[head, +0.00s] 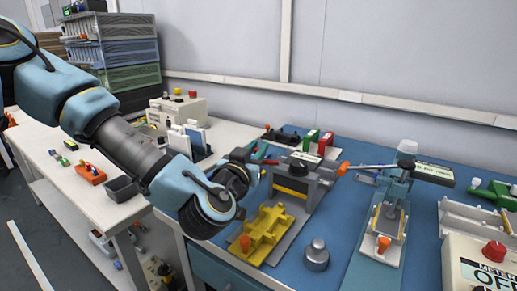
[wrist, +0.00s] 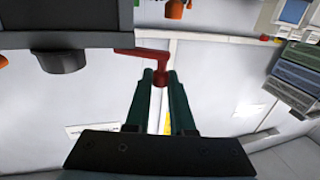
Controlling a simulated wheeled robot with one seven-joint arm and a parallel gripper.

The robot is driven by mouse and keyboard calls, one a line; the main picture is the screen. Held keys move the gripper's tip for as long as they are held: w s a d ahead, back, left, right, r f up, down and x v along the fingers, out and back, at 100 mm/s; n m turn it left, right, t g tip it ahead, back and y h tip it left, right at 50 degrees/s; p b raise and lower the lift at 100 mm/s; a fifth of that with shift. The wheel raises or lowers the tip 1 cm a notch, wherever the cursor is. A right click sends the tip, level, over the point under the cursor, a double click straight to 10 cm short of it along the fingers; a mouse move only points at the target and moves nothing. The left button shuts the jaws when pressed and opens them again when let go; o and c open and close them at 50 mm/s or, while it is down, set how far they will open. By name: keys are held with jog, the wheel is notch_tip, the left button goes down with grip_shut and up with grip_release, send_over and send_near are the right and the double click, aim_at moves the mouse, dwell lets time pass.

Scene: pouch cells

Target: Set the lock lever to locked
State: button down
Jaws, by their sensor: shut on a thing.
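The red lock lever (wrist: 135,52) shows in the wrist view as a bent bar running sideways, with its end between my fingertips. My gripper (wrist: 160,80) has dark green fingers, shut on that red end. In the head view the red lever (head: 271,161) is a small sliver at the left side of a grey fixture (head: 318,172). The lever's pivot and any lock marking cannot be made out.
A yellow nest (head: 265,232) and a grey round knob (head: 317,253) stand in front of the fixture on the blue mat (head: 338,225). A toggle-clamp press (head: 390,215) stands at right, beside a meter box (head: 480,270). A dark block (wrist: 65,25) is close in the wrist view.

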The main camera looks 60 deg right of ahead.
jog(key=shift+s+a+n+t+y+b, duration=0.45)
jog(key=shift+n+t+y, duration=0.9)
jog(key=shift+t, duration=0.4)
jog(key=shift+s+a+n+t+y+b, duration=0.2)
jog(key=shift+s+n+t+y+b, duration=0.25)
jog(key=shift+n+t+y, duration=0.95)
jog(key=shift+s+a+n+t+y+b, duration=0.45)
jog(key=shift+n+t+y, duration=0.6)
jog(key=shift+n+t, duration=0.75)
jog(key=shift+w+d+t+y, duration=0.15)
jog(key=shift+t+y, duration=0.15)
jog(key=shift+t, duration=0.15)
jog(key=c, duration=0.8)
grip_release()
jog(key=shift+o, duration=0.2)
notch_tip(320, 180, up, 10)
